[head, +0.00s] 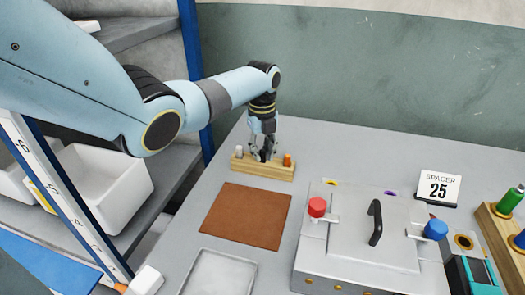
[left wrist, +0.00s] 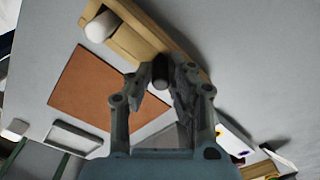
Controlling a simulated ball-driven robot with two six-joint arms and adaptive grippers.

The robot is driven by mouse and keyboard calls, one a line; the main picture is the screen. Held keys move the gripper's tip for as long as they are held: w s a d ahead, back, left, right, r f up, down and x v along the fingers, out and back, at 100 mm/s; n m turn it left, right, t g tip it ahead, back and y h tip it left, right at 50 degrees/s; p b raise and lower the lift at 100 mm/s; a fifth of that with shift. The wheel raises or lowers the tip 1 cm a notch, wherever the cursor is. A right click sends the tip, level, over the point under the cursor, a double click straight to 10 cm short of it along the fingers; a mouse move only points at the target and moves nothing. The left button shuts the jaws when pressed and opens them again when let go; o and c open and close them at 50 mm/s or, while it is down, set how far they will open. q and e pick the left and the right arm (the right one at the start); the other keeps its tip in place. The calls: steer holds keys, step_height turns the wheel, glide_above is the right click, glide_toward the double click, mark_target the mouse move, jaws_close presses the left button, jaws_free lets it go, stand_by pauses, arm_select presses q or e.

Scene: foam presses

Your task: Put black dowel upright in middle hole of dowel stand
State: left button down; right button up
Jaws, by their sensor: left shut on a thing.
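The wooden dowel stand (head: 262,170) is on the grey table, with a white dowel (head: 239,152) upright at its left end and an orange dowel (head: 287,160) at its right end. My left gripper (head: 264,153) reaches down over the middle of the stand, shut on the black dowel. The black dowel (left wrist: 162,72) shows between the fingers in the left wrist view, against the stand (left wrist: 152,28) and apart from the white dowel (left wrist: 101,27). The fingers hide the middle hole, so I cannot tell whether the dowel's lower end is in it. My right gripper is not in view.
A brown mat (head: 246,216) lies in front of the stand, with a grey tray (head: 218,272) nearer. A grey press box (head: 355,245) with red and blue knobs is at right. A "SPACER 25" card (head: 439,188) stands behind it. Shelves with white bins (head: 105,190) are left.

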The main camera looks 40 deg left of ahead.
mark_target(262, 151)
arm_select(q)
steer(key=c, duration=1.2)
jaws_free()
step_height(262, 151, up, 12)
steer(key=shift+f, duration=0.1)
